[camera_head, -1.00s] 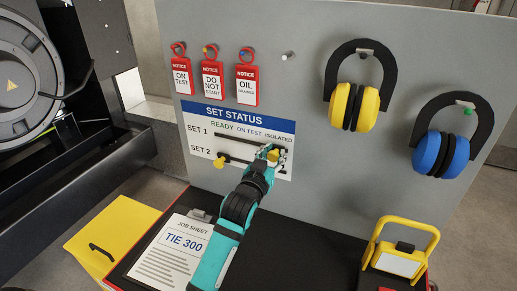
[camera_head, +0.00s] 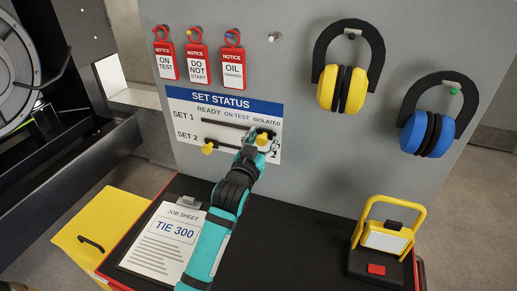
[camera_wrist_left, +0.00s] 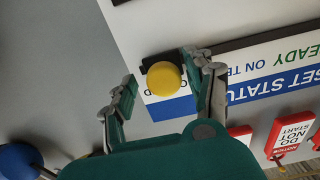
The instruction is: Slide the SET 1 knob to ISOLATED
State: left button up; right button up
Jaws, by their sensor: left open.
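The SET 1 knob (camera_head: 262,139) is yellow and sits at the right end of its dark slot (camera_head: 222,125), below the word ISOLATED on the SET STATUS panel (camera_head: 225,110). In the left wrist view the knob (camera_wrist_left: 164,78) shows between the fingers, nearer the right-hand finger, with a gap to the left-hand one. My left gripper (camera_head: 260,143) is at the knob, open, and partly hides the slot's end and the panel's lower right. The left gripper (camera_wrist_left: 163,95) also shows in the wrist view. My right gripper is not in view.
The yellow SET 2 knob (camera_head: 207,148) is at its slot's left end. Red notice tags (camera_head: 199,62) hang above the panel; yellow earmuffs (camera_head: 342,88) and blue earmuffs (camera_head: 428,133) hang to the right. A clipboard (camera_head: 170,240) and yellow-framed lamp (camera_head: 386,240) rest on the bench below.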

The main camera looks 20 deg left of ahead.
pick_arm(q)
jog(key=s, duration=1.1)
jog(key=shift+s+d, duration=0.25)
jog(key=shift+d, duration=0.15)
jog(key=shift+s+f, duration=0.1)
